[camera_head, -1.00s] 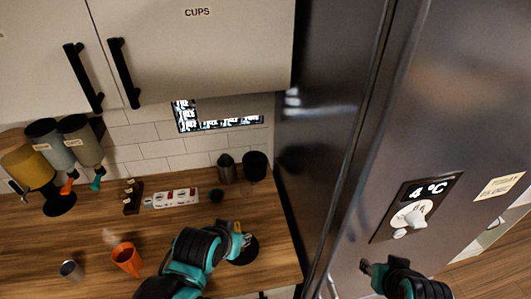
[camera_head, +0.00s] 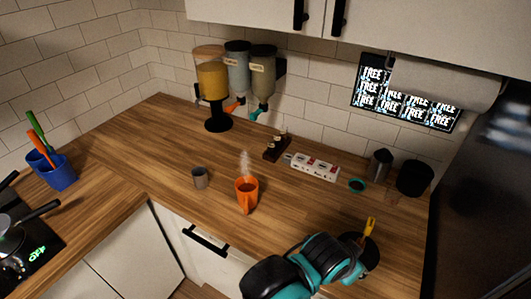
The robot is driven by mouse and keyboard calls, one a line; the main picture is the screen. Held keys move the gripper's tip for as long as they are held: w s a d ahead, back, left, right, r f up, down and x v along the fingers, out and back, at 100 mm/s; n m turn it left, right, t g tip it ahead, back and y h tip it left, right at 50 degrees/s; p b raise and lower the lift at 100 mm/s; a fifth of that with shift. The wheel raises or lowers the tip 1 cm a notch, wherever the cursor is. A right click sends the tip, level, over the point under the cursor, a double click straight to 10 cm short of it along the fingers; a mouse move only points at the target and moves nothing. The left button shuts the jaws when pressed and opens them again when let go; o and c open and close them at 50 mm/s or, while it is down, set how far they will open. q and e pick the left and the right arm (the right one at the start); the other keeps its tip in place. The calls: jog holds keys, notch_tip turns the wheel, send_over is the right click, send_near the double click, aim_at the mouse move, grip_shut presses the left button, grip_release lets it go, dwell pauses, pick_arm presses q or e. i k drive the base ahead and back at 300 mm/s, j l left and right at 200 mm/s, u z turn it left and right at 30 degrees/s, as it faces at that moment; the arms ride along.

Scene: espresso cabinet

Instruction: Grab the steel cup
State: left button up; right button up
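A small grey metal cup (camera_head: 200,178) stands upright on the wooden counter, left of an orange steaming mug (camera_head: 246,193). A taller steel vessel (camera_head: 379,165) stands at the back right beside a black container (camera_head: 414,178). My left gripper (camera_head: 357,243) is at the lower right, over a round black item (camera_head: 371,256) and close to a yellow-handled thing (camera_head: 370,227). My own arm partly hides its fingers, so I cannot tell whether they are open or touching anything. It is well to the right of the small cup. My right gripper is out of view.
Dispensers (camera_head: 213,85) stand at the back wall. A power strip (camera_head: 313,166), a small dark rack (camera_head: 277,148) and a teal-rimmed item (camera_head: 357,185) lie behind the mug. A blue utensil holder (camera_head: 52,170) and stove (camera_head: 25,232) are at left. Counter left of the small cup is clear.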

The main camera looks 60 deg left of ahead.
aim_at(199, 174)
jog(key=k+l+u, duration=0.1)
jog(key=u, duration=0.15)
jog(key=k+u, duration=0.25)
jog(key=u, duration=0.4)
jog(key=i+u, duration=0.15)
jog(key=u, duration=0.65)
jog(key=i+l+u, duration=0.1)
jog(key=u, duration=0.3)
jog(key=l+u, duration=0.15)
jog(key=u, duration=0.3)
jog(key=i+j+z, duration=0.45)
jog(key=j, duration=0.2)
jog(key=i+j+z, duration=0.2)
jog(key=j, duration=0.15)
jog(key=j+z, duration=0.25)
jog(key=j, duration=0.15)
jog(key=i+j+z, duration=0.2)
jog(key=j, duration=0.2)
jog(key=k, duration=0.1)
